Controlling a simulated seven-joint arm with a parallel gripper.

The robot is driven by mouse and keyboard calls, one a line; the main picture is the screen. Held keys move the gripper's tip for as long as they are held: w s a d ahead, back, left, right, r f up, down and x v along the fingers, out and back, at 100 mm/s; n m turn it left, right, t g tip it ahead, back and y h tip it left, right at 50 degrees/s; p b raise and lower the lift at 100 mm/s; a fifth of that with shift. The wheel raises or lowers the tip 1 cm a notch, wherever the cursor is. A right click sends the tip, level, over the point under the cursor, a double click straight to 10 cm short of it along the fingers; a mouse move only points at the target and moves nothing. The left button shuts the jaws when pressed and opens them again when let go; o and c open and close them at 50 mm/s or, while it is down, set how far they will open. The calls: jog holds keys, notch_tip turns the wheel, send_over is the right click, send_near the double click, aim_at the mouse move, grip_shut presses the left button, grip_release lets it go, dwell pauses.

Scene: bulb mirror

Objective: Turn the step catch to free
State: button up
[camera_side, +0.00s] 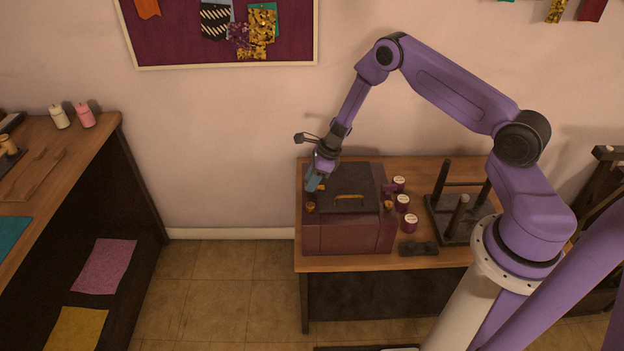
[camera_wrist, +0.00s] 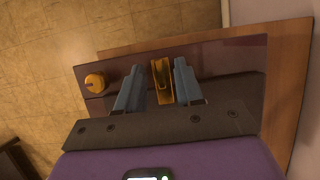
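A maroon box (camera_side: 320,235) with a dark lid panel and a brass handle (camera_side: 349,197) stands on the wooden table. My gripper (camera_side: 314,184) is over the box's left rear part in the side view. In the wrist view my gripper (camera_wrist: 158,88) has its two blue-grey fingers apart. An upright brass piece (camera_wrist: 162,78), probably the step catch, shows between them, closer to the right finger, with a gap on the left. I cannot tell its depth relative to the fingertips. A round brass knob (camera_wrist: 95,82) sits to the left on the same maroon surface.
Several white-topped jars (camera_side: 403,203) stand right of the box, near a dark pegged stand (camera_side: 460,218). A small dark object (camera_side: 418,248) lies at the table's front. The wall is close behind the table (camera_side: 380,263). Open floor lies to the left.

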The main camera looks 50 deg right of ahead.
grip_shut()
jog(key=shift+n, duration=0.3)
jog(key=n+g, duration=0.1)
jog(key=n, duration=0.2)
jog(key=shift+w+n+y, duration=0.15)
jog(key=shift+n+y, duration=0.25)
jog(key=n+g, duration=0.2)
jog(key=n, duration=0.2)
jog(key=shift+w+y, duration=0.1)
jog(key=shift+y, duration=0.2)
jog(key=n+g, duration=0.2)
jog(key=n, duration=0.3)
jog(key=shift+w, duration=0.1)
jog(key=shift+w+n+g+h, duration=0.1)
jog(key=shift+n+g+h, duration=0.25)
jog(key=shift+n, duration=0.75)
jog(key=shift+n+g+h, duration=0.35)
jog(key=shift+n, duration=0.75)
